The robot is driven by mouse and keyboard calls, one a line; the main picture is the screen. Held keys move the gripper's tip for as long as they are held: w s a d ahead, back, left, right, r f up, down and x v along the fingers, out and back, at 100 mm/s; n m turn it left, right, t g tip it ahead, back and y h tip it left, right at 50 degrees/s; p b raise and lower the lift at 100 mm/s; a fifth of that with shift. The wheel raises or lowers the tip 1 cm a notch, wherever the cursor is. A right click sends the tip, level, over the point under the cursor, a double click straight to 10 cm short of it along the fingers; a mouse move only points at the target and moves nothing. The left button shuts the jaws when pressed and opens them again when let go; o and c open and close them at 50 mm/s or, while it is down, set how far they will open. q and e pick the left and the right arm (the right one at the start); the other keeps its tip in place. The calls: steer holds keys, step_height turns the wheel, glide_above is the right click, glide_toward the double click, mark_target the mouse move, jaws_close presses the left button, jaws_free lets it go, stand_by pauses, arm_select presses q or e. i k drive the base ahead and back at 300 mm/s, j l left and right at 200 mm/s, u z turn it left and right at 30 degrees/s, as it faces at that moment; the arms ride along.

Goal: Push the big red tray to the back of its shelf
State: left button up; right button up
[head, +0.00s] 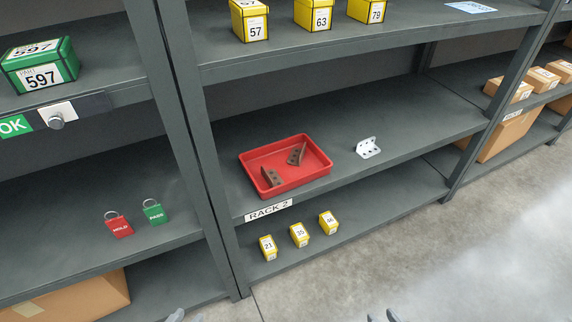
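The big red tray (300,183) sits on the middle shelf (400,174) of the rack labelled RACK 2, near the shelf's front edge at its left part. It lies slightly angled and holds two brown metal brackets (272,178). Bare shelf shows behind the tray. My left gripper (187,317) and my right gripper (382,317) show only as fingertips at the bottom edge of the head view. Each pair of tips looks apart with nothing between. Both are well short of the tray, and the rest of them is out of frame.
A white bracket (368,147) stands right of the tray on the same shelf. A rack post (197,150) rises to the left. Small yellow boxes (299,235) stand on the shelf below, and larger ones (310,15) above. Open floor (440,260) lies right front.

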mark_target(315, 164)
steer(key=i+l+u, duration=0.1)
steer(key=u, duration=0.65)
steer(key=l+u, duration=0.45)
steer(key=l, duration=0.4)
steer(key=l+u, duration=0.25)
steer(key=l, duration=1.55)
